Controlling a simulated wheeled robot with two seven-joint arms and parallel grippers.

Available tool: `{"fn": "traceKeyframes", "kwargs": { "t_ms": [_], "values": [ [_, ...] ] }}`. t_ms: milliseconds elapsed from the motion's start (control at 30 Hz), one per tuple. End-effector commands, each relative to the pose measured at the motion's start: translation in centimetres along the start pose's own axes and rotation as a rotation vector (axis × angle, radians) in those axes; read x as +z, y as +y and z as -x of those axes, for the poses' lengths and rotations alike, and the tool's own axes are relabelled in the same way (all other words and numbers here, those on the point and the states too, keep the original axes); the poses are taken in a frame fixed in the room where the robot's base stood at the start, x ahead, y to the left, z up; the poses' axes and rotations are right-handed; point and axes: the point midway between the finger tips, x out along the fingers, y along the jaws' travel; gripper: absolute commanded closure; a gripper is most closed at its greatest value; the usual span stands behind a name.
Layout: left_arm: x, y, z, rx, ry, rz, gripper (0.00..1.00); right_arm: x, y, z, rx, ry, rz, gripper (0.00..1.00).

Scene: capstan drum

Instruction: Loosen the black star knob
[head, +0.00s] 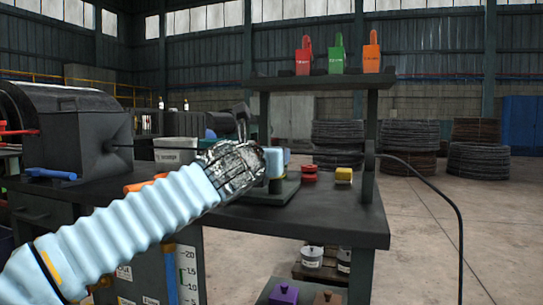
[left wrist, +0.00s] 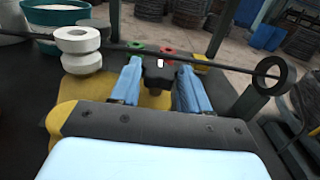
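My left arm in a pale blue sleeve reaches in from the lower left of the head view. Its gripper (head: 275,162) is at the bench, by a dark base with an upright post. In the left wrist view its two blue fingers (left wrist: 160,82) stand apart, one on each side of a black knob (left wrist: 159,75) with a small white mark. The knob nearly fills the gap at the fingertips; I cannot tell if they press on it. In the head view the knob is hidden by the gripper. My right gripper does not show.
A dark rod (left wrist: 225,65) with a ring end crosses the wrist view beside white rollers (left wrist: 78,40). A red button (head: 309,172) and yellow block (head: 343,175) sit on the bench (head: 330,220). Red, green and orange padlocks (head: 338,60) stand on the shelf above.

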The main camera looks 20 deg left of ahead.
Motion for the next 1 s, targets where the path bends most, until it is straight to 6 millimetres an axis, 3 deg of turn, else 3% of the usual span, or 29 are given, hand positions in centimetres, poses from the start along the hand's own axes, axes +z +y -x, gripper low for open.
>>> {"fn": "traceKeyframes", "kwargs": {
  "t_ms": [100, 467, 733, 1000],
  "values": [
    [0.0, 0.0, 0.0, -0.001, 0.0, 0.0, 0.85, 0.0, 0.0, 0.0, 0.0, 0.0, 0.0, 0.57],
    [0.0, -0.4, 0.0, 0.068, -0.001, 0.0, 0.85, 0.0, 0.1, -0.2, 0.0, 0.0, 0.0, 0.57],
    [0.1, -1.1, -0.1, 0.263, -0.002, 0.001, 0.85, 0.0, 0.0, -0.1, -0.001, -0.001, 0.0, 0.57],
    [0.4, -1.8, -0.4, 0.519, -0.001, 0.0, 0.85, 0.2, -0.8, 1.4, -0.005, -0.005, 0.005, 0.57]
  ]
}}
